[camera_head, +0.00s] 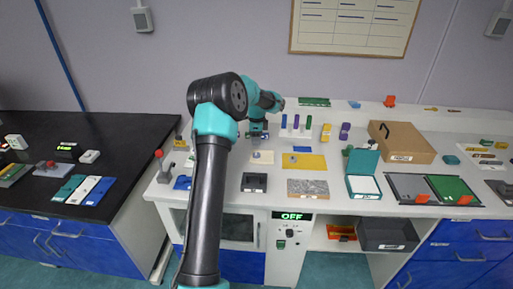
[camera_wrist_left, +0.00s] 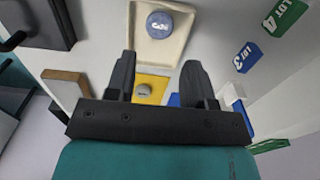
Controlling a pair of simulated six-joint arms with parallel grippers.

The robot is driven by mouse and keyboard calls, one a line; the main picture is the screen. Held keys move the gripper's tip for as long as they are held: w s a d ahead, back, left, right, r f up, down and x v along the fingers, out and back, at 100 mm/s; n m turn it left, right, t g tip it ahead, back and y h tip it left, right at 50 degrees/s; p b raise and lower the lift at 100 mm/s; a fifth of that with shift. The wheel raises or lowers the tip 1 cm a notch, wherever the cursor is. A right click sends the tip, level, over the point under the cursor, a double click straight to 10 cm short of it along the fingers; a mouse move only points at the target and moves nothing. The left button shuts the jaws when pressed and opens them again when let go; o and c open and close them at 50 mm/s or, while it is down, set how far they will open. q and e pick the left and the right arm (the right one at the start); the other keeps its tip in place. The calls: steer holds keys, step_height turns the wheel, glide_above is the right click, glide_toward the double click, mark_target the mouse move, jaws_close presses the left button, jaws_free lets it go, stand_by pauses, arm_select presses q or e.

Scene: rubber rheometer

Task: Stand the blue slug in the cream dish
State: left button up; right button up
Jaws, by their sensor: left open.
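The cream dish (camera_wrist_left: 178,50) is a shallow square tray at the top of the left wrist view. In the head view the cream dish (camera_head: 268,157) lies on the white bench just beyond my arm. The blue slug (camera_wrist_left: 158,24), a short grey-blue round piece with a lettered top face, is inside the dish and appears to stand upright. My left gripper (camera_wrist_left: 157,75) is open and empty, with its fingers apart from the slug. In the head view my left gripper (camera_head: 257,134) hangs behind the dish. My right gripper is not in view.
A yellow mat (camera_head: 315,162) with a small grey round piece (camera_wrist_left: 143,92) lies beside the dish. Several coloured upright pieces stand behind. A dark tray (camera_head: 254,182), a speckled plate (camera_head: 307,188) and a teal box (camera_head: 363,187) are nearer the front edge.

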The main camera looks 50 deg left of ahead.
arm_select(q)
step_height(320, 180, up, 4)
stand_by(0.6)
